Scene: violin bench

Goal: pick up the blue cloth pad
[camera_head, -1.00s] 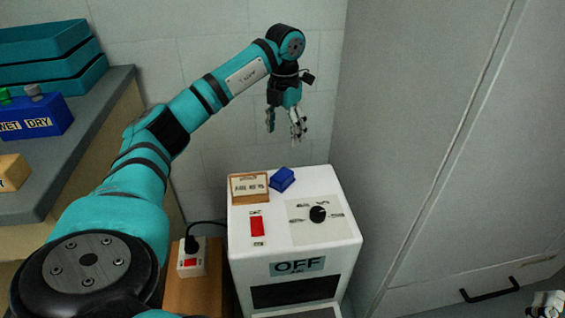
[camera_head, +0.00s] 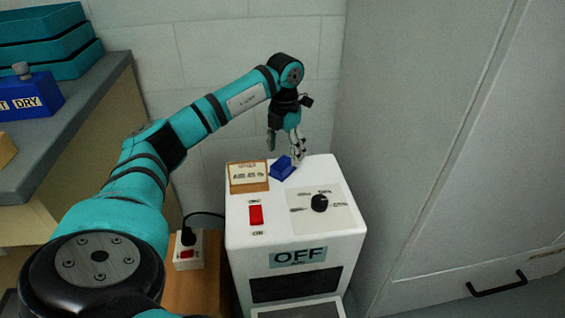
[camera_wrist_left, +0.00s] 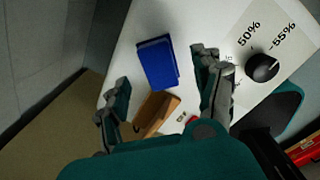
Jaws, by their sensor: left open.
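The blue cloth pad (camera_head: 283,168) lies on the top of the white machine (camera_head: 333,243), near its back edge, beside a small wooden sign block. It also shows in the left wrist view (camera_wrist_left: 157,62) as a blue block on the white top, beyond and between my fingers. My left gripper (camera_head: 284,147) is open, pointing down just above the pad in the head view. In the left wrist view its two fingers (camera_wrist_left: 160,95) stand apart with nothing between their tips that I can see touched. My right gripper does not show now.
The wooden sign block (camera_head: 248,177), a red switch (camera_head: 256,215) and a black knob (camera_head: 319,203) are on the machine top. A power socket (camera_head: 188,252) stands at left. A bench (camera_head: 95,110) with blue boxes is further left; a grey cabinet (camera_head: 440,150) is at right.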

